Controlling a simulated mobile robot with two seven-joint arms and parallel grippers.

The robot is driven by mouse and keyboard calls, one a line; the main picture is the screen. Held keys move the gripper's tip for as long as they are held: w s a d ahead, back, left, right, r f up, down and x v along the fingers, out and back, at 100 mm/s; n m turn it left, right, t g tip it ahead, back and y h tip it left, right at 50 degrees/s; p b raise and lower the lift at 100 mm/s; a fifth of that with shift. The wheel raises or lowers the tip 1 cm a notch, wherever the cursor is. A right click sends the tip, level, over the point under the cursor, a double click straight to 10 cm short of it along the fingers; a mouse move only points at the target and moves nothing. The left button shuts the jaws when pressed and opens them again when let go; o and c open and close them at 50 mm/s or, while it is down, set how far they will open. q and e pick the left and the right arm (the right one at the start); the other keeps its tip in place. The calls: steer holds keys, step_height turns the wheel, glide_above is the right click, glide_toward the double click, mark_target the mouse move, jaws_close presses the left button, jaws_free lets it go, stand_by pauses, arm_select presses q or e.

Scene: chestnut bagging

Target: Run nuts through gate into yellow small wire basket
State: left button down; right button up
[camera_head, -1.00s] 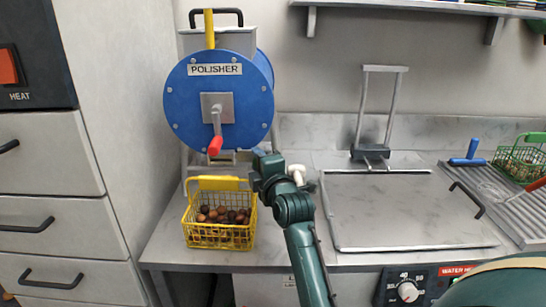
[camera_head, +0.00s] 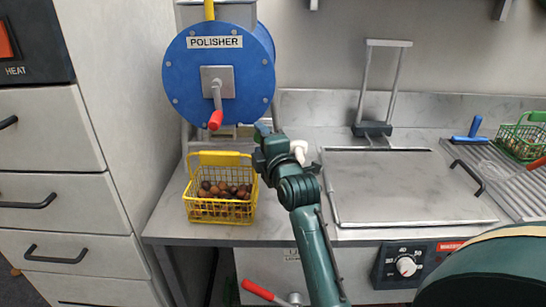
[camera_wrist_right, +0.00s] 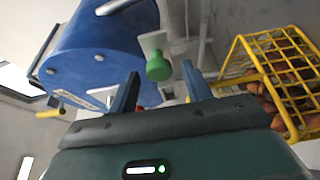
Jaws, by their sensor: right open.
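The yellow small wire basket (camera_head: 220,214) stands upright on the counter below the blue polisher (camera_head: 218,85). Several brown nuts (camera_head: 224,190) lie in it. It also shows at the right of the right wrist view (camera_wrist_right: 284,75). My right gripper (camera_head: 262,138) is just right of the polisher's lower part and behind the basket's right side. In the right wrist view its two fingers are apart, with a green knob (camera_wrist_right: 158,66) between or just beyond them; contact cannot be told. The gate is not clear in the head view. My left gripper is out of view.
The polisher has a red crank handle (camera_head: 215,120) above the basket. A flat metal plate (camera_head: 405,190) with an upright frame lies to the right. A green wire basket (camera_head: 522,140) and a blue-handled tool (camera_head: 468,138) are at the far right. Drawers stand left.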

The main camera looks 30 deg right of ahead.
arm_select(q)
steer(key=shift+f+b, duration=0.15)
steer(key=shift+b, duration=0.2)
arm_select(e)
steer(key=s+a, duration=0.1)
steer(key=s, duration=0.9)
steer(key=shift+s+a, duration=0.35)
steer(key=shift+a, duration=0.05)
steer(key=s+a+f+m+g+y+p, duration=0.2)
steer(key=s+a+f+m, duration=0.15)
steer(key=f, duration=0.35)
steer(key=s+a+f+m+g+y+p, duration=0.2)
steer(key=a+f+m, duration=0.15)
steer(key=f, duration=0.45)
arm_select(q)
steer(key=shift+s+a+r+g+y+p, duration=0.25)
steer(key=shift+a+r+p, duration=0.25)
steer(key=shift+p, duration=0.15)
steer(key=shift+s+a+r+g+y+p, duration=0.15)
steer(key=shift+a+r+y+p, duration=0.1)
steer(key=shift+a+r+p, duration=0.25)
arm_select(e)
steer(key=s+a+f+m+g+y, duration=0.2)
steer(key=s+a+f+m, duration=0.4)
steer(key=s+f, duration=0.4)
steer(key=shift+s+a+f+g, duration=0.2)
steer(key=shift+s+a+g, duration=0.35)
steer(key=shift+s, duration=0.3)
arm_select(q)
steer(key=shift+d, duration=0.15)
